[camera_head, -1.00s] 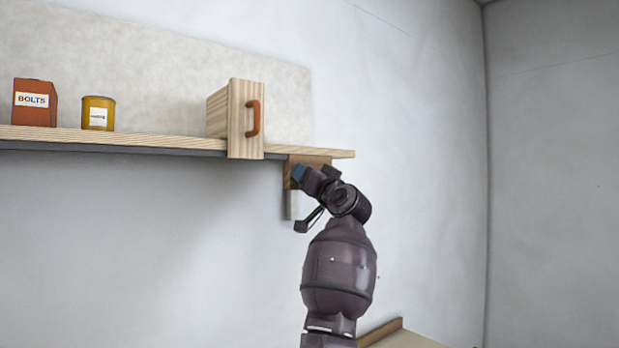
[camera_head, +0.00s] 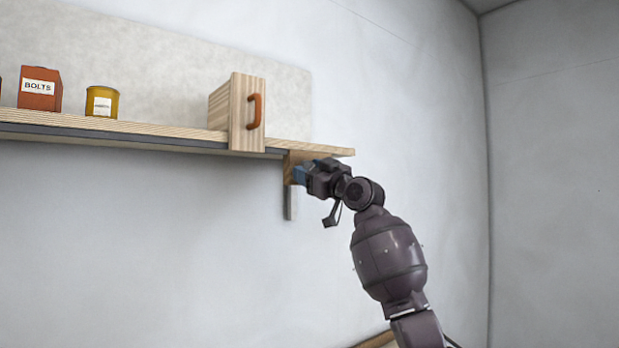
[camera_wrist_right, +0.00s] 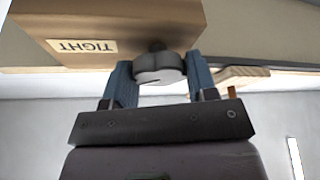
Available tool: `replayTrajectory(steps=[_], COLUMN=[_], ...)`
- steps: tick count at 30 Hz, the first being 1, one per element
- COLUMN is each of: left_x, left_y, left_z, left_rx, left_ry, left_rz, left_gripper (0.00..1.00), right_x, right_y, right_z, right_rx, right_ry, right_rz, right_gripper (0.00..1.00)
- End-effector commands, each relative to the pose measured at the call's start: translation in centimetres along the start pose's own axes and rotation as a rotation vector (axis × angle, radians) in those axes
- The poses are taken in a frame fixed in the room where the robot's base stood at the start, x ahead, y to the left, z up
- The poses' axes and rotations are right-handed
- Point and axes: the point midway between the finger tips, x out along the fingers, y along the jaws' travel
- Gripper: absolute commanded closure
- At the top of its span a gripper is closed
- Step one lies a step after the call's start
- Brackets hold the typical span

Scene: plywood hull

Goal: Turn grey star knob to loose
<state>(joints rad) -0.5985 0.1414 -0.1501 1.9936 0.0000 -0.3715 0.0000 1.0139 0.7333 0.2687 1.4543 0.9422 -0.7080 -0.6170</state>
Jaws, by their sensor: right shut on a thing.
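The grey star knob (camera_wrist_right: 160,68) shows in the right wrist view, on the face of a brown wooden block (camera_wrist_right: 110,22) with a TIGHT label (camera_wrist_right: 81,46). My right gripper (camera_wrist_right: 160,75) is shut on the knob, with one blue finger on each side of it. In the head view the block (camera_head: 294,160) hangs under the shelf's right end, and my right gripper (camera_head: 301,175) reaches it from the right. The knob is hidden there behind the gripper. My left gripper is in neither view.
The shelf (camera_head: 180,137) runs along the wall above the gripper. On it stand a wooden box with an orange handle (camera_head: 247,114), a yellow can (camera_head: 102,101) and a red BOLTS box (camera_head: 40,88). A grey bracket (camera_head: 290,203) is below the block. The wall below is clear.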

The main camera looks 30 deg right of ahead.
Motion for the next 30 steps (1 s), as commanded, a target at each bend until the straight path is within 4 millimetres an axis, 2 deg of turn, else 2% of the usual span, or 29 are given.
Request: replayTrajectory(steps=[18,30], left_x=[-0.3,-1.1], left_y=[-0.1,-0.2], left_z=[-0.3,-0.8], left_rx=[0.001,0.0], left_ry=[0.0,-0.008], left_rz=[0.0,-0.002], left_gripper=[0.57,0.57], right_x=[0.0,0.1], right_y=[0.1,0.0], right_z=[-0.1,-0.1], right_rx=[-0.529,-0.766], right_ry=[-0.002,0.0], right_rz=[-0.221,-0.32], right_gripper=[0.71,0.71])
